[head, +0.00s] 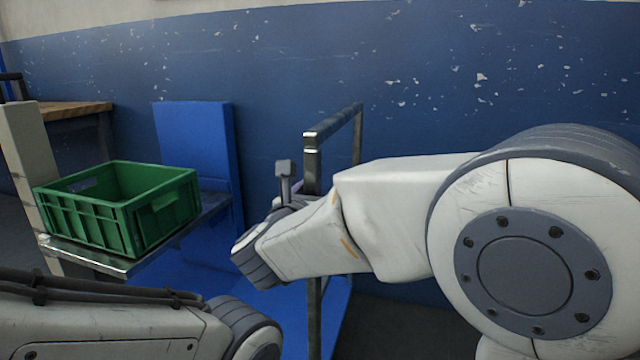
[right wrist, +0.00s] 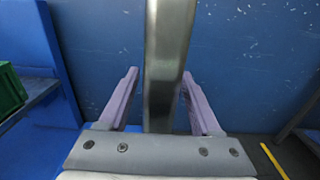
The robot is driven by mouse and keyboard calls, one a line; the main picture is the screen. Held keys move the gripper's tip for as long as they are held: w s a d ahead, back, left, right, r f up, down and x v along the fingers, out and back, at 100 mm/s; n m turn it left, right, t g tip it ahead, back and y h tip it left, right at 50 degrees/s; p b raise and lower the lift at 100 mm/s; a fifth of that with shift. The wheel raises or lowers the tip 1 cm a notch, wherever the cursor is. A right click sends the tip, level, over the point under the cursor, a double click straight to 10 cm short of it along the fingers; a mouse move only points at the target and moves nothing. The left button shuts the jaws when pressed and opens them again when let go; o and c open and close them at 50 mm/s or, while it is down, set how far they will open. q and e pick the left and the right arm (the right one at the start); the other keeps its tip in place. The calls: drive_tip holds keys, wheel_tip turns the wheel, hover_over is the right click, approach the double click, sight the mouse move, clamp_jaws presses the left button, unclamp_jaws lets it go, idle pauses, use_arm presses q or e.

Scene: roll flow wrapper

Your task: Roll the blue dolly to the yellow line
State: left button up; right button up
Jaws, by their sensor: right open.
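The blue dolly's low deck (head: 336,305) shows below my right arm in the head view, partly hidden by it. Its metal handle frame (head: 333,125) stands upright near the blue wall. My right gripper (head: 290,188) is at a post of this frame; my arm hides part of it. In the right wrist view the gripper (right wrist: 160,82) is open, with a purple finger on each side of the metal post (right wrist: 168,60). I cannot tell whether a finger touches the post. A short piece of yellow line (right wrist: 273,161) lies on the floor at the lower right.
A green crate (head: 122,208) sits on a metal-edged shelf (head: 92,259) at the left, beside a tall blue panel (head: 200,140). A wooden-topped table (head: 72,111) stands behind. My left arm crosses the lower left. The blue wall (head: 420,60) is close behind the frame.

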drive_tip(key=shift+a, duration=0.1)
clamp_jaws()
idle(1.2)
